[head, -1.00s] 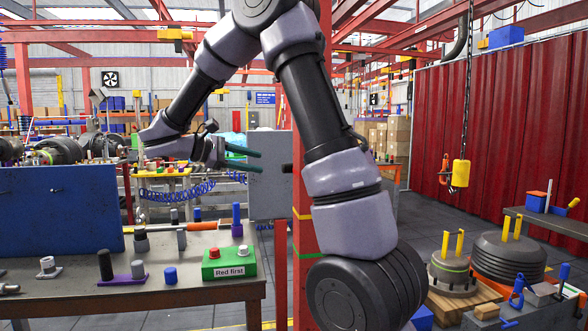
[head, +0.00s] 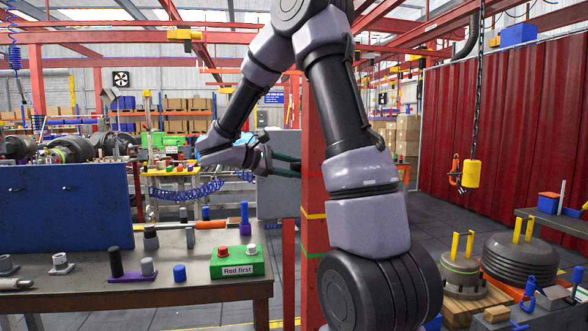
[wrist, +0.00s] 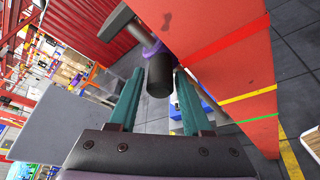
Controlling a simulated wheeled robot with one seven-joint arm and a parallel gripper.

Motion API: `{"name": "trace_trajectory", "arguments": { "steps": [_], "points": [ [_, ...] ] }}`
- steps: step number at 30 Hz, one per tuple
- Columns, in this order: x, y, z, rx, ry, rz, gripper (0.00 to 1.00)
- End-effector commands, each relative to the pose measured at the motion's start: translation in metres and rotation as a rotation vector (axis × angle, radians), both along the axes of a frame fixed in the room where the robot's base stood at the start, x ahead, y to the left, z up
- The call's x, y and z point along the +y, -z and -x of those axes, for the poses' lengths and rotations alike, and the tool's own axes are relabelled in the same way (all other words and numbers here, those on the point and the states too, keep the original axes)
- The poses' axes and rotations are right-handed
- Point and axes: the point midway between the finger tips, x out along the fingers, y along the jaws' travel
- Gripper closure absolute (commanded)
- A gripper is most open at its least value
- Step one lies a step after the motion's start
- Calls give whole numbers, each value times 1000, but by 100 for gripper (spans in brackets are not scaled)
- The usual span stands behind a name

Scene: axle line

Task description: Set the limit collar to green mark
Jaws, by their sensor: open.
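A red post (head: 313,228) stands right of my gripper, partly hidden by my arm. In the wrist view the post (wrist: 215,55) carries a red line, a yellow line (wrist: 248,93) and a green mark (wrist: 258,118). A purple collar (wrist: 150,46) with a black knob (wrist: 160,76) sits at the post's edge, nearer the red line than the green mark. My gripper (head: 292,163) is open at the post's left side; its teal fingers appear either side of the knob in the wrist view (wrist: 159,80). I cannot tell whether they reach around it.
A workbench (head: 215,291) at left holds a green button box (head: 237,262) and several small parts. A grey panel (head: 278,195) stands behind my gripper. A yellow hoist hook block (head: 470,174) hangs at right. Weights (head: 520,262) stand at lower right.

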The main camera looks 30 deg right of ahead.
Motion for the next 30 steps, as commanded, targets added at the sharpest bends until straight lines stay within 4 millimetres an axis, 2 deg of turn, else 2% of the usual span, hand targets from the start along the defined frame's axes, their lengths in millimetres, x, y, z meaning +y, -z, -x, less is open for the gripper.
{"name": "trace_trajectory", "arguments": {
  "steps": [2, 4, 6, 7, 30],
  "points": [
    [0, 0, 0, 0, 0, 0, 51],
    [0, 0, 0, 0, 0, 0, 70],
    [0, 0, 0, 0, 0, 0, 97],
    [0, 0, 0, 0, 0, 0, 100],
    [0, 0, 0, -1, 2, 0, 100]
  ]
}}
